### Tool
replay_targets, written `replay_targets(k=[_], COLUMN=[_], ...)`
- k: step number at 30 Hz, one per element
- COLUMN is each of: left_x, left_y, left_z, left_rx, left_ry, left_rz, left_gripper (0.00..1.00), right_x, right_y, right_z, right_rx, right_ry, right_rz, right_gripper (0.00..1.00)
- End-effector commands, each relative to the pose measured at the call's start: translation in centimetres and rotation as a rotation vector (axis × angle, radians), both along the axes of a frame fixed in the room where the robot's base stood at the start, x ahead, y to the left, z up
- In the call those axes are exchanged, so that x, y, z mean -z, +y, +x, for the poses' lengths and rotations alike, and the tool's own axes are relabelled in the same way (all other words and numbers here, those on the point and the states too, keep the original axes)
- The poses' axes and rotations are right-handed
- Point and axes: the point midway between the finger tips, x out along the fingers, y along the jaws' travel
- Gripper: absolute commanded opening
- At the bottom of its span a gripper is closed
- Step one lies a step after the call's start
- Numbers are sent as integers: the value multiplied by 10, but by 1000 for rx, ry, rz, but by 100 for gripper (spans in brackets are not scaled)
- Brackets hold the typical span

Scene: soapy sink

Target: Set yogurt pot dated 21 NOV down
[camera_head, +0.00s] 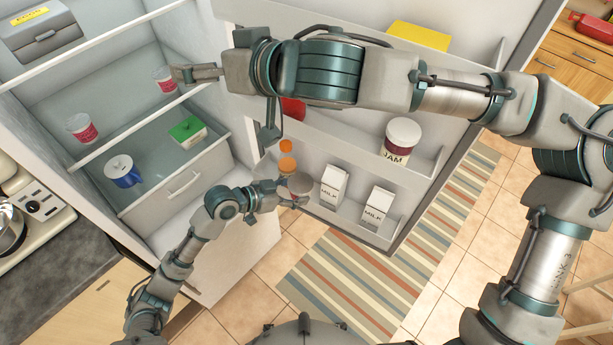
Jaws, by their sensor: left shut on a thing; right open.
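My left gripper (283,194) is shut on a small round pot (300,184) with a greyish top, held in front of the fridge door's lower shelf. Its label and date are hidden, so I cannot tell whether it is the 21 NOV yogurt pot. Two white pots with pink-red labels stand in the fridge: one (165,79) on the upper right, one (81,128) on the left. Their dates are too small to read. My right gripper (222,108) is open and empty, one finger close to the upper right pot in the picture.
The fridge shelf holds a blue mug (122,172) and a green-topped box (188,131). The open door holds a jam jar (402,138), milk cartons (333,184) (377,207) and an orange-capped bottle (287,165). Some shelf space between the pots and mug is free.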

Motion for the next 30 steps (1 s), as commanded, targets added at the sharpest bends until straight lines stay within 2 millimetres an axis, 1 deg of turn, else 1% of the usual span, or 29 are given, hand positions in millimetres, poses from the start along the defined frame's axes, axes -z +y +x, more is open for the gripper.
replay_targets(k=[1,2,3,4,5,6,7,8,9,11,12,15,18,21,25,30], left_x=[-1,-1,-1,-1,-1,-1,0,0,0,0,0,0,0,-1,-1,-1], left_y=[-1,-1,-1,0,0,0,1,1,2,2,2,2,2,2,2,1], left_z=[0,0,0,0,0,0,0,0,0,0,0,0,0,0,0,0], left_rx=[0,0,0,0,0,0,0,0,0,0,0,0,0,0,0,0], left_ry=[-1,-1,-1,-1,-1,-2,-2,-2,-1,-1,-1,-1,-1,-1,-2,-2], left_rz=[0,0,0,0,0,-1,-1,-1,-3,-3,-3,-3,-3,-3,-2,-1], left_gripper=[24,24,24,24,24,24,24,24,24,24,24,24,24,24,24,24], right_x=[32,52,78,98,117,143,162,181,205,237,257,297,325,341,353,375], right_y=[2,2,0,-2,-5,-11,-17,-23,-33,-50,-62,-93,-118,-135,-145,-143], right_z=[-1,-1,-1,0,0,1,2,3,5,10,13,20,27,30,34,42], right_rx=[18,32,55,72,91,118,139,160,187,223,243,278,296,304,307,306], right_ry=[63,103,156,194,231,278,311,339,375,418,440,475,492,500,503,504], right_rz=[-55,-88,-132,-167,-201,-248,-284,-320,-370,-439,-482,-580,-652,-701,-726,-732], right_gripper=[94,94,94,94,94,94,94,94,94,94,94,94,94,94,94,94])
